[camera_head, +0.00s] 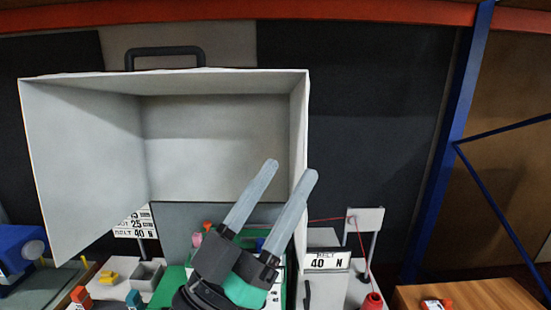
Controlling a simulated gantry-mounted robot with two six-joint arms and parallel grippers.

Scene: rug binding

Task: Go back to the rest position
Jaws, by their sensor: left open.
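My left gripper (285,181) is in the middle of the head view, with its two long grey fingers pointing up and to the right. The fingers are apart, with nothing visible between them. They stand in front of the lower right part of a large open white box or lid (215,125). I cannot tell whether they touch it. My right gripper is not in view.
A green and white work area with small colored blocks lies below, including a grey tray (146,276). A blue post (447,150) and wooden table (470,294) stand farther right.

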